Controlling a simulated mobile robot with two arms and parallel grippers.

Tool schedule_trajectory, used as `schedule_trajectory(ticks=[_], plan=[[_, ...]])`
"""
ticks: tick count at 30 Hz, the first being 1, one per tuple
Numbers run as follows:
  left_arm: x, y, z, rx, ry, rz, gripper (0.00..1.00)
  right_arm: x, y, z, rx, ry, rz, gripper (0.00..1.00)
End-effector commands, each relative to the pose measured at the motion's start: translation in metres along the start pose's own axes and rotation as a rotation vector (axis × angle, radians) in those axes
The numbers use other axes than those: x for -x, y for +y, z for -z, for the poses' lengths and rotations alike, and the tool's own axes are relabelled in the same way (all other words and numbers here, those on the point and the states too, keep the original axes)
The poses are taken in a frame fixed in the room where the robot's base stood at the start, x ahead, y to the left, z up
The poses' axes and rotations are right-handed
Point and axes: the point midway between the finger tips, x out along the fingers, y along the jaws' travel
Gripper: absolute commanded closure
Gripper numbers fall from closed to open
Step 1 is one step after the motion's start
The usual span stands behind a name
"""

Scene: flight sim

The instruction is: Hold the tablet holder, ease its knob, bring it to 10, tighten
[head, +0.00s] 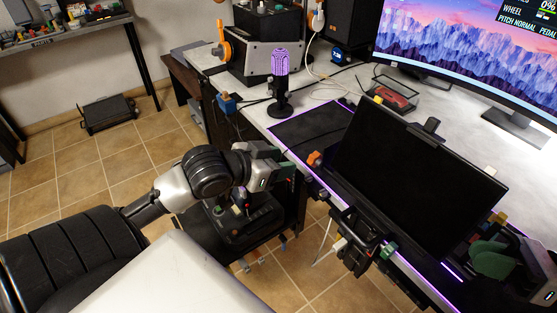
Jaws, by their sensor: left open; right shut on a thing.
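The tablet holder carries a large dark tablet (418,180), tilted at the front edge of the desk. A small orange knob (314,158) shows beside the tablet's left edge. My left gripper (291,163) is open and empty, a short way left of the orange knob and apart from it. My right gripper (492,243) is at the tablet's lower right corner, shut, apparently on the holder's edge. Its fingertips are partly hidden, so the exact grip is unclear. No scale or number 10 is readable.
A purple microphone (281,80) stands on the desk behind a dark mat (311,130). A wide monitor (480,45) stands at the back right. A black mount with controls (360,240) hangs off the desk front below the tablet. A dark stand with controls (240,215) sits below my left wrist.

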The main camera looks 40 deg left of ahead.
Motion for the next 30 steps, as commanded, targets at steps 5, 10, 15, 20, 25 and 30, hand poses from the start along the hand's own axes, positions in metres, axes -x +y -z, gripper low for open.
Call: schedule_trajectory(ticks=[5,10,15,20,25,30], plan=[[0.0,0.0,0.0,0.0,0.0,0.0,0.55,-0.001,0.001,0.002,-0.003,0.003,-0.005,1.0],[-0.002,0.0,-0.004,0.0,0.0,0.0,0.55,-0.002,0.002,0.002,0.016,0.016,-0.001,1.0],[-0.004,0.0,-0.009,0.0,0.0,0.0,0.55,-0.004,0.005,0.003,0.054,0.043,0.006,1.0],[-0.005,0.0,-0.011,0.0,0.0,0.0,0.55,-0.006,0.008,0.002,0.08,0.06,0.011,1.0],[-0.005,0.0,-0.011,0.0,0.0,0.0,0.55,-0.006,0.008,0.001,0.081,0.06,0.012,1.0],[-0.005,0.0,-0.011,0.0,0.0,0.0,0.55,-0.006,0.008,0.001,0.081,0.06,0.012,1.0]])
